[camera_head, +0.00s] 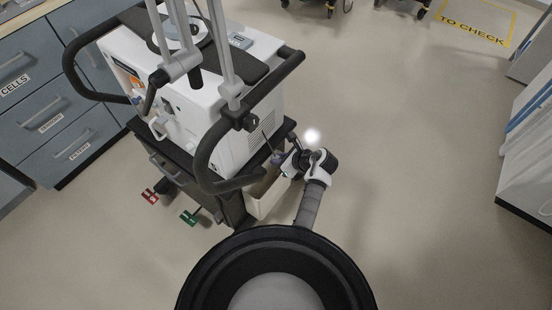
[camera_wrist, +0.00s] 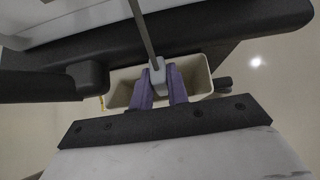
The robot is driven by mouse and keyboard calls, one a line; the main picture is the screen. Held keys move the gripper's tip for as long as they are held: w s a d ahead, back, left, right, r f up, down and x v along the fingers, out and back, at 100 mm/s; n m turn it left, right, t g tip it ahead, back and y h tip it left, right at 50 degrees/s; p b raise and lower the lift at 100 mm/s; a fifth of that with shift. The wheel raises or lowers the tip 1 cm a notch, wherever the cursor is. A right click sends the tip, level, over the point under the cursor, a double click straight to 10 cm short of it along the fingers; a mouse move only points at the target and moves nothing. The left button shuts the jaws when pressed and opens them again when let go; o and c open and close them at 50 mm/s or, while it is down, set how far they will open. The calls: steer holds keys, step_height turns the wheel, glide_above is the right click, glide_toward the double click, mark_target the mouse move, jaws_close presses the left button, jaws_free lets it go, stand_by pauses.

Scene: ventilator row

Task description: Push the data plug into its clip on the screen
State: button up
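My gripper (camera_head: 279,158) is low beside the right side of the white ventilator (camera_head: 262,112), near its dark handle rail. In the wrist view its two purple fingers (camera_wrist: 161,86) close on both sides of a small light-grey plug (camera_wrist: 158,70), which looks like the data plug. A grey cable (camera_wrist: 142,30) runs from the plug to the top of the picture. In the head view the plug is too small to make out. I cannot pick out the screen or its clip in either view.
A beige bin (camera_head: 267,198) hangs on the cart below my gripper; it also shows behind the fingers in the wrist view (camera_wrist: 203,74). Black handle rails (camera_head: 215,150) and grey poles (camera_head: 222,50) rise close by. Drawers (camera_head: 70,130) stand left.

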mark_target(272, 154)
jaws_close()
steer(key=shift+r, duration=0.1)
steer(key=shift+r+p, duration=1.45)
steer(key=shift+p, duration=0.05)
